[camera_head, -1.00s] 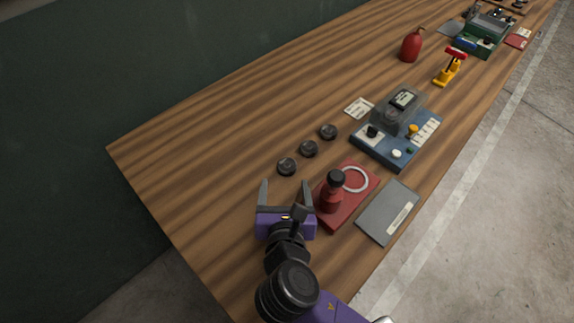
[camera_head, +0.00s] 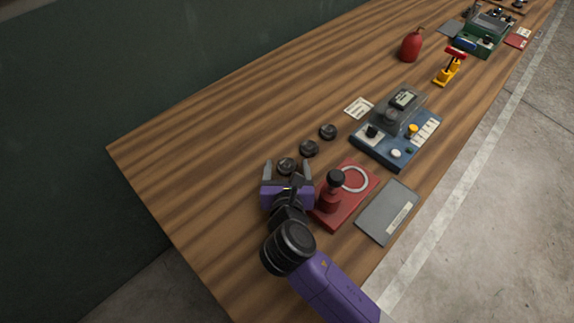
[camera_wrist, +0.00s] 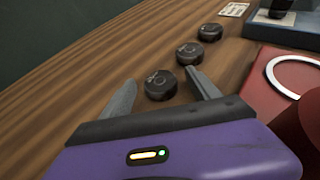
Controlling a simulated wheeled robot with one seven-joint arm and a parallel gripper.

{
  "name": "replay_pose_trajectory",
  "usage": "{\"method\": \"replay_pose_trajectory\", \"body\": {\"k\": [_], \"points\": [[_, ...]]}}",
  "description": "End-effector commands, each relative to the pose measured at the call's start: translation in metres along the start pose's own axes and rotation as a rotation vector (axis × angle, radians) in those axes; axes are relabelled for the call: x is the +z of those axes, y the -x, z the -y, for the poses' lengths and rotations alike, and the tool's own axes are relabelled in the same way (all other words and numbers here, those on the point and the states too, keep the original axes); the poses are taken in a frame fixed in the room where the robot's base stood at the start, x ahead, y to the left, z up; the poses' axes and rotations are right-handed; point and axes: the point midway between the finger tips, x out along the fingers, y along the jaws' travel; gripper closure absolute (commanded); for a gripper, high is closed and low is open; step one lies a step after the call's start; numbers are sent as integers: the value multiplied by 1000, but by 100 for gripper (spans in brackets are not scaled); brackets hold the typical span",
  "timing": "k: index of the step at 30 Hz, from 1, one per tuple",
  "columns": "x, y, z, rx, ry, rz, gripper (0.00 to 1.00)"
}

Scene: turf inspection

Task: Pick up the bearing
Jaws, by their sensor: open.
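Three dark, round, flat pieces that look like bearings lie in a slanting row on the wooden table. The nearest bearing (camera_head: 287,166) is also in the wrist view (camera_wrist: 160,84). The middle bearing (camera_head: 309,148) and the far bearing (camera_head: 328,131) lie beyond it, up and to the right. My gripper (camera_head: 288,170) is open and empty. The nearest bearing shows between its two fingertips or just beyond them; I cannot tell whether they touch it. The wrist view shows the middle bearing (camera_wrist: 189,53) and far bearing (camera_wrist: 210,32) past the right finger.
A red base (camera_head: 359,197) with a pale ring and a red, black-topped piece (camera_head: 332,192) stands close right of my gripper. A grey plate (camera_head: 388,213) and a blue device (camera_head: 413,144) lie farther right. The table's left part is clear.

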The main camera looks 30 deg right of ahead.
Motion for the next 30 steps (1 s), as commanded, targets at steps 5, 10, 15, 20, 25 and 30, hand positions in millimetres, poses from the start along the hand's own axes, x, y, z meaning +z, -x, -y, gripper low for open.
{"method": "replay_pose_trajectory", "body": {"k": [5, 10, 15, 20, 25, 30], "points": [[0, 0, 0, 0, 0, 0, 57], [0, 0, 0, 0, 0, 0, 90], [1, 0, 0, 1, -1, 1, 100], [2, 1, 0, 1, -1, 2, 100], [11, 4, 0, 1, -2, 4, 100], [32, 13, 0, 1, -5, 4, 100]]}}
